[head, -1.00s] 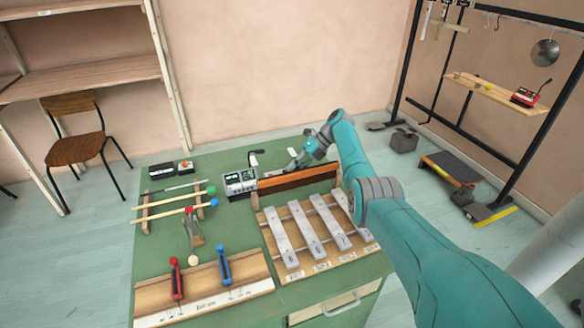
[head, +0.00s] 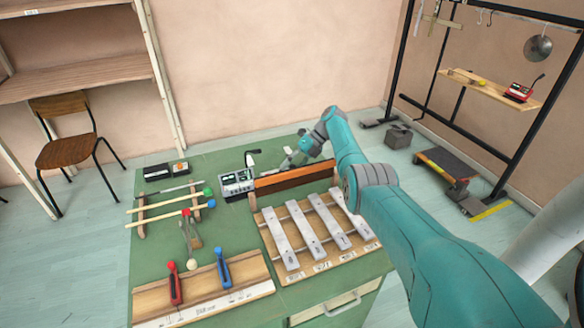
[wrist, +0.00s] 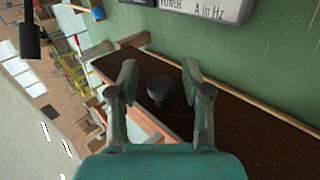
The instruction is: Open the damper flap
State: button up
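The damper flap (head: 290,182) looks like a long reddish-brown board along the back end of the metal chime bars (head: 312,232). In the wrist view it is a dark board (wrist: 240,125) crossing at a slant, with a round black knob (wrist: 160,89) on it. My gripper (wrist: 159,76) is open, with one finger on each side of the knob. The knob is between the fingers, and I see no clear contact.
A small meter box (head: 237,182) stands left of the flap, and its label panel (wrist: 205,8) shows in the wrist view. Mallets (head: 165,212) lie on a rack at left. A board with red and blue handles (head: 205,292) is in front.

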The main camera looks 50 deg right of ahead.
jog(key=v, duration=0.7)
jog(key=shift+d, duration=0.2)
jog(key=shift+s+r, duration=0.1)
dwell(0.6)
